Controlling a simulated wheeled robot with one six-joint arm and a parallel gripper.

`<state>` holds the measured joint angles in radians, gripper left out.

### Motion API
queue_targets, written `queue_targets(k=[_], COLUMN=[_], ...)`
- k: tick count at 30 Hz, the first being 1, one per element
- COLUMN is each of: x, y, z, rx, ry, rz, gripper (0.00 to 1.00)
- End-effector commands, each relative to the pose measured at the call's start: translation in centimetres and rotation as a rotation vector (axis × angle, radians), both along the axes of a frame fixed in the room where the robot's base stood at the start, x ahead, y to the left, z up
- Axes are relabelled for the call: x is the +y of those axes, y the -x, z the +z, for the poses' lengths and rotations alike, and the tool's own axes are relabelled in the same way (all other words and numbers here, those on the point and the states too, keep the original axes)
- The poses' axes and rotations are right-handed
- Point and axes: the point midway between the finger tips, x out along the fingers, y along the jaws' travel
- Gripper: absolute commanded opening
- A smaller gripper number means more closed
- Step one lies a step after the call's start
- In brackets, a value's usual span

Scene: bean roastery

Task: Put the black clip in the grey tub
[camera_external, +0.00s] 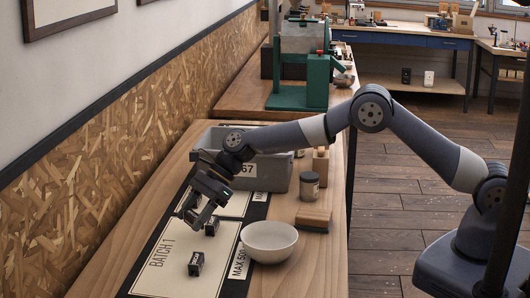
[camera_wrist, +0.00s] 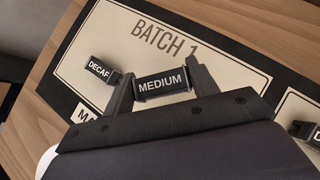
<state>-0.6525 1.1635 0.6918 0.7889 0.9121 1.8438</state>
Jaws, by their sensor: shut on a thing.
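My gripper (camera_external: 197,216) is low over the BATCH 1 card. It also shows in the wrist view (camera_wrist: 162,88), with its fingers shut on a black clip (camera_wrist: 162,85) marked MEDIUM. A second black clip (camera_wrist: 100,70), marked DECAF, lies at the card's edge and shows in the external view (camera_external: 196,263). Another dark clip (camera_wrist: 306,131) is partly cut off at the wrist view's right. One dark clip (camera_external: 211,226) shows beside the fingertips in the external view; I cannot tell which it is. The grey tub (camera_external: 270,176), with a number label, stands behind my gripper.
A cream bowl (camera_external: 269,240) stands right of the BATCH 1 card (camera_external: 165,262). A wooden block (camera_external: 313,220), a lidded jar (camera_external: 309,186) and another wooden item (camera_external: 320,163) stand right of the tub. A green machine (camera_external: 318,82) is farther back.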

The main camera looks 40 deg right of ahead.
Motion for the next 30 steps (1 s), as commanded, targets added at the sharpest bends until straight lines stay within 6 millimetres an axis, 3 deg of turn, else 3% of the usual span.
queue_targets(k=[6,16,24,30], x=[0.0,0.0,0.0,-2.9], y=[0.0,0.0,0.0,-3.7], z=[3.7,6.0,11.0,10.4], rx=[-0.002,-0.001,-0.004,0.001], ry=[-0.001,-0.001,-0.002,0.007], rz=[0.001,0.0,0.001,-0.096], gripper=[0.31,0.31,0.31,0.31])
